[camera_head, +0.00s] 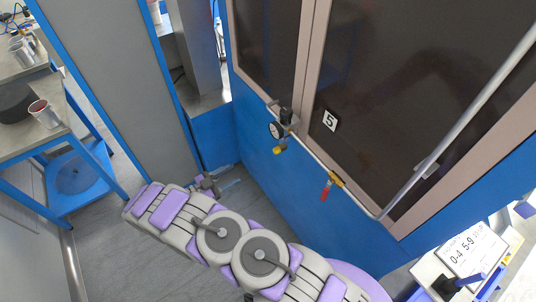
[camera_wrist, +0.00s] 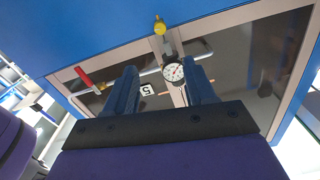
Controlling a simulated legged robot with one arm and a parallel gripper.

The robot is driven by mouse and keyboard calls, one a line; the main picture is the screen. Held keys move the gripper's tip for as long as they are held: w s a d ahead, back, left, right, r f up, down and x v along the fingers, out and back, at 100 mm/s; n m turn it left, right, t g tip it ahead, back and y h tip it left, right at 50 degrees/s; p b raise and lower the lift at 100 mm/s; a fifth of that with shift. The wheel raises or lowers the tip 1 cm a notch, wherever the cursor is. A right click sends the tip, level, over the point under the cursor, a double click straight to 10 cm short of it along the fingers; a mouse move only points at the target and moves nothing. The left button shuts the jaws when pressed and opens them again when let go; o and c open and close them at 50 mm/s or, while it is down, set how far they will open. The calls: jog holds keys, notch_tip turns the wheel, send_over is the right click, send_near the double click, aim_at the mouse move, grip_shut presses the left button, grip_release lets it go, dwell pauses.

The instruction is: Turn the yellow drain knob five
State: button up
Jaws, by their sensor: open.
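The yellow drain knob (camera_head: 280,149) hangs below a round pressure gauge (camera_head: 276,130) on the pipe, at the blue lower edge of a dark-windowed cabinet. A "5" label (camera_head: 330,120) is on the window beside it. In the wrist view the yellow knob (camera_wrist: 160,26) is at the top, beyond the gauge (camera_wrist: 173,72). The "5" label (camera_wrist: 147,90) appears there too. My gripper (camera_wrist: 166,82) is open and empty, its two dark fingers apart, with the gauge seen between them. In the head view my gripper (camera_head: 208,184) is low and left of the knob, clearly apart from it.
A red-handled valve (camera_head: 327,188) sits on the same pipe, right of the knob; a slanted grey pipe rises beyond it. A grey table with cups (camera_head: 44,114) is at left. A white "0-4 5-9" sign (camera_head: 470,250) is at lower right. Grey floor lies below.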

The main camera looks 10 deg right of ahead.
aim_at(274, 151)
jog(key=b+x, duration=0.2)
jog(key=x, duration=1.5)
jog(key=shift+c, duration=0.3)
grip_shut()
